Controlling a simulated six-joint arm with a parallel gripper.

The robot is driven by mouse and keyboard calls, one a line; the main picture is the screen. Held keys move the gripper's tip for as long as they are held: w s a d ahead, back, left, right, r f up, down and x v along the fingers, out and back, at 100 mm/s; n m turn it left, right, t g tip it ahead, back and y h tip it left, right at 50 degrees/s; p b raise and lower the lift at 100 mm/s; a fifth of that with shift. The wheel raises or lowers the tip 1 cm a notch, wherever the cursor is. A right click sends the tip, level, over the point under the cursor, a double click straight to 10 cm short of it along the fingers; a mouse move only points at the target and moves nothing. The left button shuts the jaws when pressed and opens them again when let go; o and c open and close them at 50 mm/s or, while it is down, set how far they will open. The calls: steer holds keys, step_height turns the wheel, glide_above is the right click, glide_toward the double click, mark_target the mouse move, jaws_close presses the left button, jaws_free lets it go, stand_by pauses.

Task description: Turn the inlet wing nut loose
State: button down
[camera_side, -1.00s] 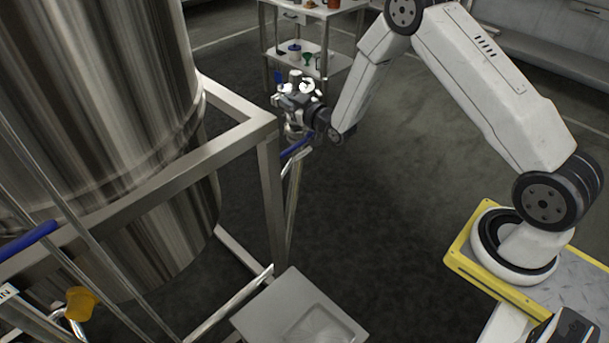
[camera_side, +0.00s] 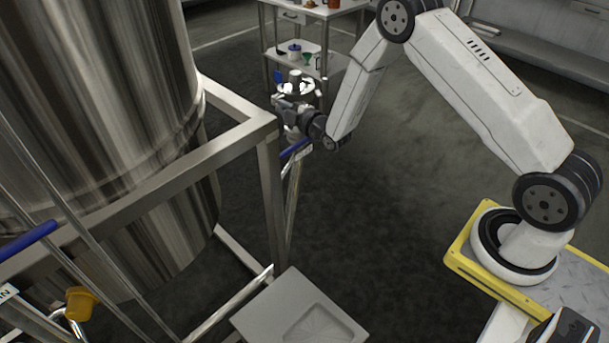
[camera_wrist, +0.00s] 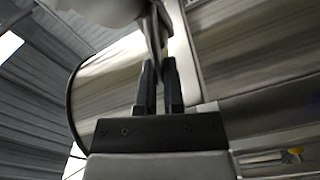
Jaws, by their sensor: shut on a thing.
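My gripper (camera_side: 284,108) is at the pipe fittings (camera_side: 296,84) beyond the corner of the tank frame. In the wrist view, the two dark fingers of my gripper (camera_wrist: 158,72) are close together, shut on a thin metal piece that looks like a wing of the inlet wing nut (camera_wrist: 154,38). The rest of the nut is hard to make out there. In the side view my gripper and the shiny fittings hide the nut.
A steel tank (camera_side: 100,90) stands at the left, behind a square metal frame (camera_side: 215,152). A blue-handled valve (camera_side: 296,146) is just below my gripper. A shelf cart (camera_side: 338,62) stands behind. A grey tray (camera_side: 285,308) is in front.

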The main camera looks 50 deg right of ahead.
steer(key=shift+a+f+n, duration=0.1)
steer(key=shift+f+n, duration=0.15)
steer(key=shift+n, duration=0.85)
steer(key=shift+f+n, duration=0.2)
steer(key=shift+n, duration=0.9)
steer(key=c, duration=1)
jaws_free()
steer(key=shift+s, duration=0.15)
steer(key=shift+s, duration=3.75)
steer(key=shift+r, duration=0.1)
